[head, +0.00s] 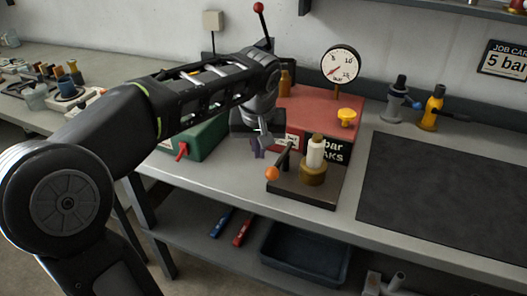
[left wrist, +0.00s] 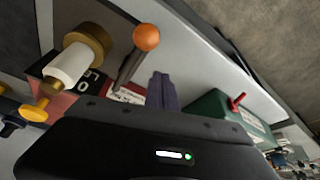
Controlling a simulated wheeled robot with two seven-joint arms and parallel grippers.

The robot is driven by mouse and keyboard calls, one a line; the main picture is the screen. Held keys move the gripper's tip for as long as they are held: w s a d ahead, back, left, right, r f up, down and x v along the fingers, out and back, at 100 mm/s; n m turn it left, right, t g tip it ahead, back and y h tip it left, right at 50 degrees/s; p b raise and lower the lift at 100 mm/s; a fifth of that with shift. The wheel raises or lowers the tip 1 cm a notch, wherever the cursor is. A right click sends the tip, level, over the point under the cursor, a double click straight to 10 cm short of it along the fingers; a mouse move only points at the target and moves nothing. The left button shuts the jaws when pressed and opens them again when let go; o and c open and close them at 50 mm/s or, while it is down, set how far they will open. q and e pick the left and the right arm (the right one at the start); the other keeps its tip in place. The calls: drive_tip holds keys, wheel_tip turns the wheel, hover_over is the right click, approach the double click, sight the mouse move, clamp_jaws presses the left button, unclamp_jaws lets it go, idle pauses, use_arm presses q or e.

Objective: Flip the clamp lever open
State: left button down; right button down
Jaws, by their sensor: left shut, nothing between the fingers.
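The clamp lever is a dark bar with an orange ball (head: 272,173) at its end. My right gripper is not in view.
A red box (head: 320,112) with a pressure gauge (head: 341,65) and yellow knob (head: 347,116) stands behind the plate. A green box (head: 200,140) with a red lever (head: 181,152) is at left. A dark mat (head: 440,190) lies at right. A blue bin (head: 305,255) sits below.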

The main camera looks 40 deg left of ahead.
use_arm(q)
drive_tip(key=w+d+v, duration=0.1)
drive_tip(key=v, duration=0.8)
drive_tip(key=shift+w+r, duration=0.3)
drive_tip(key=shift+r, duration=0.3)
